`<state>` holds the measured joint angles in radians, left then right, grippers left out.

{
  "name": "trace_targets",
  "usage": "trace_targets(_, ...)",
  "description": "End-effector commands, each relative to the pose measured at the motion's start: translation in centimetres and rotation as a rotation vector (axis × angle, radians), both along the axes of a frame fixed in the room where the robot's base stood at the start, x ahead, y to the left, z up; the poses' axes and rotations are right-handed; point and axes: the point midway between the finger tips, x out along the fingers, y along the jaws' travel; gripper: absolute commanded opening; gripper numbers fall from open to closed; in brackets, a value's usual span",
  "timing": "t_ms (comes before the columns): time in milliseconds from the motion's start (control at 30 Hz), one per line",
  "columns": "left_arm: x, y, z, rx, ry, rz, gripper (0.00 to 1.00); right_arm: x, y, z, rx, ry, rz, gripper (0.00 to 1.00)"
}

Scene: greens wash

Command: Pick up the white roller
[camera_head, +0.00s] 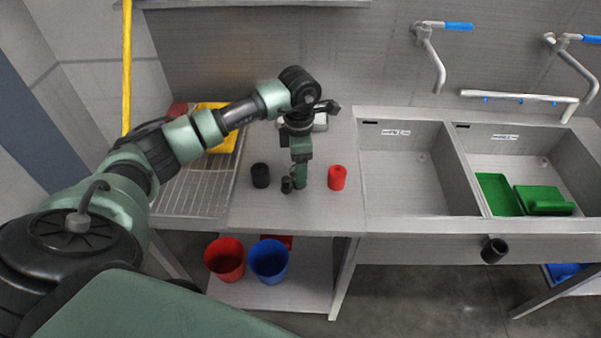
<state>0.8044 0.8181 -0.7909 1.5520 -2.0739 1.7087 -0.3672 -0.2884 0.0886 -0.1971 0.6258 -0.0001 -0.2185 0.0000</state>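My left arm comes in from the left, and its gripper (294,184) points down over the steel counter (262,215), between a black cylinder and a red cylinder. Its fingers are small and dark here, and I cannot tell whether they are open or shut. A pale, whitish object (320,122) shows partly behind my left wrist at the back of the counter. It may be the white roller, but most of it is hidden. My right gripper is not in view.
The black cylinder (260,175) and red cylinder (337,177) stand close beside my gripper. A wire rack (195,190) lies left, with a yellow item (222,139) behind. Two sinks (405,195) are right; the farther holds green trays (497,193). Red (225,260) and blue buckets (268,262) stand below.

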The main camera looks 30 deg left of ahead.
Motion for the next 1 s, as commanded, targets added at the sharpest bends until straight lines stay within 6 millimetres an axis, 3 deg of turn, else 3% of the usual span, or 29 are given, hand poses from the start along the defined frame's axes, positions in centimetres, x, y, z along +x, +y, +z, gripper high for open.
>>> trace_targets(33,-0.3,0.0,-0.4,-0.002,0.007,0.001,0.69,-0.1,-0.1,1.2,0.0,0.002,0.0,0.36)
trace_targets(200,-0.2,0.0,-2.7,-0.001,0.003,0.001,0.69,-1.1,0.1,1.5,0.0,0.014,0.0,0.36)
trace_targets(467,-0.1,0.0,-3.2,-0.001,0.001,0.0,0.69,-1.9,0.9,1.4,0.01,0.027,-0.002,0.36)
trace_targets(567,-0.1,0.0,-3.1,-0.001,0.001,0.0,0.46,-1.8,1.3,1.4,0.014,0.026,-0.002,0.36)
trace_targets(733,-0.1,0.0,-3.1,-0.001,0.001,0.0,0.01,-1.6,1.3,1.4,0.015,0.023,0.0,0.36)
trace_targets(1000,-0.1,0.0,-3.0,-0.001,-0.001,0.0,0.0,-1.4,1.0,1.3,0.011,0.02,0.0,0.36)
